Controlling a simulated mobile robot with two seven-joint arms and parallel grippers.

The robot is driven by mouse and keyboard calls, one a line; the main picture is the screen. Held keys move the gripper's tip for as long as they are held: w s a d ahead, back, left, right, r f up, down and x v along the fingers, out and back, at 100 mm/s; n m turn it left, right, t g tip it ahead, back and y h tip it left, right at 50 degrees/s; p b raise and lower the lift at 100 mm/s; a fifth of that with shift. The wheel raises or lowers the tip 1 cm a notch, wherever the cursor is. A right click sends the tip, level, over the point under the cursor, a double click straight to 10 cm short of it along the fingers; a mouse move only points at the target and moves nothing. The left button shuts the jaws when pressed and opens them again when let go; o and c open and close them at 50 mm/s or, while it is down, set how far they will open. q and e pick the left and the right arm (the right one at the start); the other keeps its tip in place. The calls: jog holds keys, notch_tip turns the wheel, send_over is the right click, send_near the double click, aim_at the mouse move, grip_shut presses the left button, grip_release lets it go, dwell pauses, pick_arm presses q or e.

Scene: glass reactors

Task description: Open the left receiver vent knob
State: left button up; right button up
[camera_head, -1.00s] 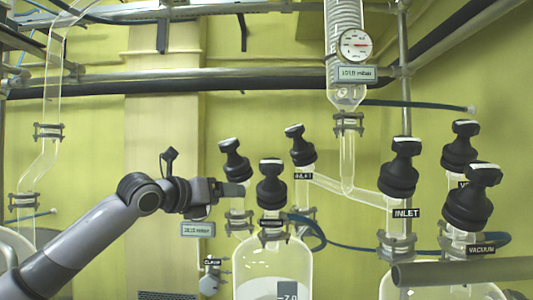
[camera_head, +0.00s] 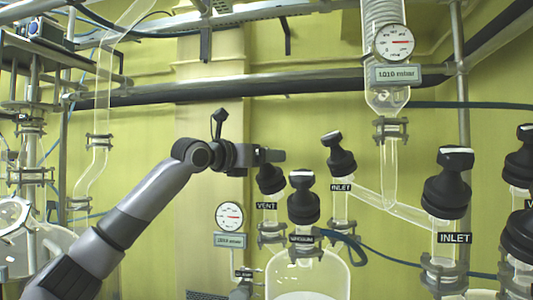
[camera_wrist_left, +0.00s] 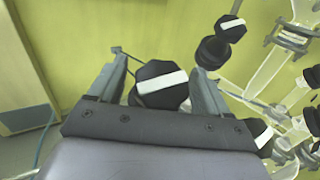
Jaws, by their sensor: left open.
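The left receiver vent knob (camera_head: 271,180) is black, above the "VENT" label on the left glass receiver. In the head view my left gripper (camera_head: 270,156) is at its top and hides its cap. In the left wrist view the vent knob (camera_wrist_left: 160,86) shows a white bar across its cap. It lies between the two spread fingers of my left gripper (camera_wrist_left: 165,82). The gripper is open; I cannot tell whether a finger touches the knob. My right gripper is in neither view.
The black vacuum knob (camera_head: 304,198) stands close to the right of the vent knob, and the inlet knob (camera_head: 338,155) is behind it. More knobs, including another inlet knob (camera_head: 447,182), stand to the right.

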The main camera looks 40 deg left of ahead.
pick_arm(q)
jog(key=shift+w, duration=0.5)
jog(key=shift+c, duration=0.3)
jog(key=c, duration=0.9)
jog(key=shift+n+y, duration=0.4)
jog(key=n+g+y, duration=0.1)
jog(key=n+y, duration=0.4)
jog(key=shift+a, duration=0.15)
jog(key=n+g+y, duration=0.1)
jog(key=n, duration=0.1)
jog(key=n+g+y, duration=0.1)
jog(key=n+y, duration=0.1)
jog(key=n+g+y, duration=0.1)
jog(key=n, duration=0.1)
jog(key=shift+s+a+f+g+y, duration=0.1)
jog(key=shift+s+a+g+y, duration=0.05)
jog(key=shift+a+g+y, duration=0.2)
jog(key=n+g+y, duration=0.1)
jog(key=n+g, duration=0.1)
jog(key=n+g+y, duration=0.1)
jog(key=n+g, duration=0.2)
jog(key=shift+s+f, duration=0.1)
jog(key=shift+s, duration=0.1)
jog(key=shift+s+a+f+n+g, duration=0.1)
jog(key=shift+n+g, duration=0.75)
jog(key=shift+n, duration=0.15)
jog(key=shift+s+a+f+n+g, duration=0.1)
jog(key=shift+n+g, duration=0.7)
jog(key=shift+n, duration=0.2)
